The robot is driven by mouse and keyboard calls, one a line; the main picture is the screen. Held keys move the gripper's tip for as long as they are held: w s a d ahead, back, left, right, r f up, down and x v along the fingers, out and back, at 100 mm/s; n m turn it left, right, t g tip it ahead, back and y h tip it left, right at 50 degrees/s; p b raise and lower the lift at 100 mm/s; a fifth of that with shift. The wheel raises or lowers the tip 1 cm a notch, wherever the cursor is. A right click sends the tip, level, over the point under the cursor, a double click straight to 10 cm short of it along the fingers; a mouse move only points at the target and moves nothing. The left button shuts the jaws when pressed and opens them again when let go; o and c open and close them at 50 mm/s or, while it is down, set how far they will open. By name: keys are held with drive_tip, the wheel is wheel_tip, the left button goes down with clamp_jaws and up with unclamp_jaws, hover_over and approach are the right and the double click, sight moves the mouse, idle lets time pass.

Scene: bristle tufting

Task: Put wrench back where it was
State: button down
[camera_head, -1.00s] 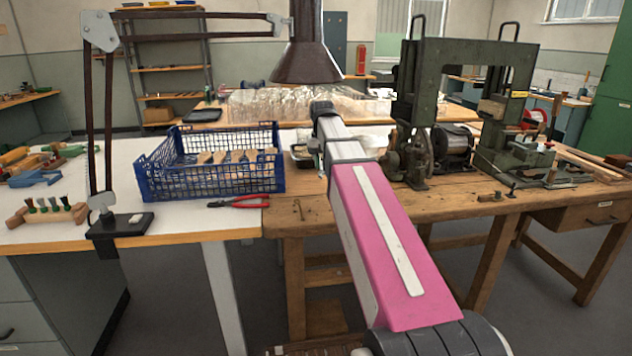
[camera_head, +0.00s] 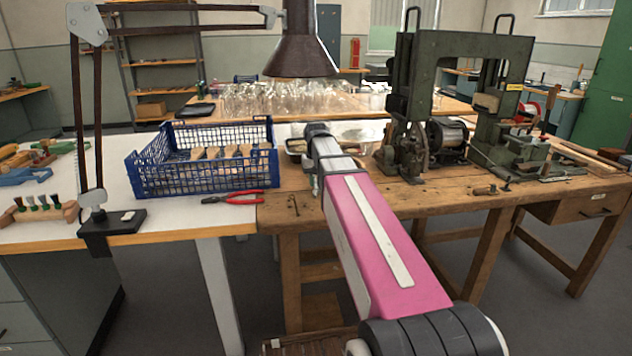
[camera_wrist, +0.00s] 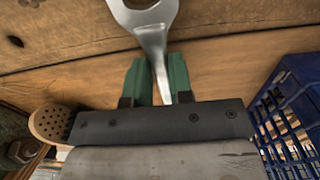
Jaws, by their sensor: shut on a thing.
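The wrench (camera_wrist: 150,22) is a shiny metal open-ended wrench. In the wrist view its jaw end points away from me, over the wooden bench (camera_wrist: 225,75). My gripper (camera_wrist: 161,78) is shut on its shaft, between two green fingers. I cannot tell whether the wrench touches the bench top. In the head view my arm reaches over the near left part of the wooden bench (camera_head: 400,203).
A blue crate (camera_head: 205,182) of brushes stands left of my arm; it shows at right in the wrist view (camera_wrist: 285,112). Red pliers (camera_head: 232,198) and a small tool (camera_head: 293,205) lie near the front edge. A green machine (camera_head: 412,110) stands right. A perforated wooden piece (camera_wrist: 50,123) is close left of my gripper.

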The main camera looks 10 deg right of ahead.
sight(316, 182)
drive_tip(key=shift+f, duration=0.15)
drive_tip(key=c, duration=1)
unclamp_jaws()
wheel_tip(316, 182, up, 12)
drive_tip(key=shift+r, duration=0.15)
